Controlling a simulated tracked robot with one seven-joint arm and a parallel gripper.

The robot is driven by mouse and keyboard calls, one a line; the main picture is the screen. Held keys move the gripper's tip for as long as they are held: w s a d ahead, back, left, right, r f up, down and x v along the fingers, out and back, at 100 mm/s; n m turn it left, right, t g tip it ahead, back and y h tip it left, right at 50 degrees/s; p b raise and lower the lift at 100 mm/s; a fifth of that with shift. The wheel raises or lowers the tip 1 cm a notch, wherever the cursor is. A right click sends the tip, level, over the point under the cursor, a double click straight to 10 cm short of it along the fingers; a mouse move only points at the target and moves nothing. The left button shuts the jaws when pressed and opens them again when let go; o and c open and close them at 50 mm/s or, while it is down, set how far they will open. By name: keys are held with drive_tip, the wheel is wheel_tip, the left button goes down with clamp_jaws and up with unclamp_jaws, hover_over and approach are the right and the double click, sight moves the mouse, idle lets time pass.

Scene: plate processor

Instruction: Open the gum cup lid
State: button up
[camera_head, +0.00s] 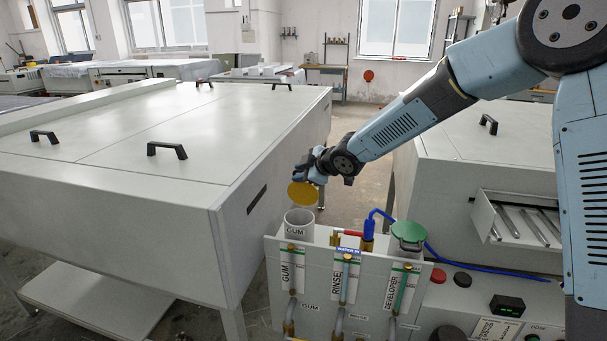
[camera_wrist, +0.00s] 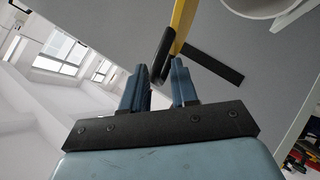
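The gum cup (camera_head: 299,227) is a white cylinder marked GUM at the left end of the plumbing panel, and its mouth is uncovered. Its round yellow lid (camera_head: 303,193) is tipped up steeply just above the rim. My gripper (camera_head: 318,177) is behind the lid. In the wrist view, the lid (camera_wrist: 183,24) shows edge-on, with its black handle (camera_wrist: 163,55) between the fingertips of my gripper (camera_wrist: 160,66). The fingers appear closed on this handle. Part of the cup rim (camera_wrist: 256,8) shows at the top. Whether the lid touches the rim is unclear.
A green developer lid (camera_head: 409,232) sits right of the gum cup, with a blue hose (camera_head: 378,214) and brass fitting between them. A large white processor (camera_head: 150,150) stands close on the left. A metal tray (camera_head: 517,220) juts out at the right.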

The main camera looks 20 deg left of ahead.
drive_tip(key=shift+d+f, duration=0.1)
drive_tip(key=shift+f, duration=0.1)
drive_tip(key=v, duration=1.3)
drive_tip(key=shift+d+r, duration=0.15)
drive_tip(key=shift+r, duration=0.2)
idle(0.3)
drive_tip(key=shift+s, duration=0.15)
